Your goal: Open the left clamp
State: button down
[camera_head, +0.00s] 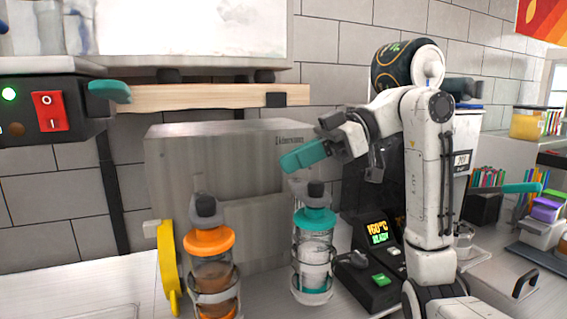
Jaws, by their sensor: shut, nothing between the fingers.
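The cup sealer is the black machine (376,288) at the right of centre, with a temperature display and a green button. It is partly hidden behind my white arm. A teal handle (303,156), seemingly the left clamp's, sticks out to the left and tilts down at its outer end. My gripper (336,137) is shut, with nothing between its fingers, close to the inner end of this handle. I cannot tell whether they touch. Another teal handle (520,188) sticks out to the right of my arm. The left clamp's inner parts are hidden.
An orange-topped bottle (208,241) and a teal-topped bottle (315,222) stand in front of a grey box (222,160). At left is a black unit with a red switch (49,111). Containers (530,125) and books crowd the right. Some counter at front left is bare.

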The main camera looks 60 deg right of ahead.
jog(key=p, duration=0.2)
send_near(204, 202)
jog(key=w+a+f, duration=0.1)
jog(key=w+f, duration=0.1)
jog(key=w+a+f, duration=0.1)
jog(key=w, duration=0.1)
jog(key=shift+a, duration=0.3)
jog(key=shift+w+a, duration=0.1)
jog(key=shift+w, duration=0.05)
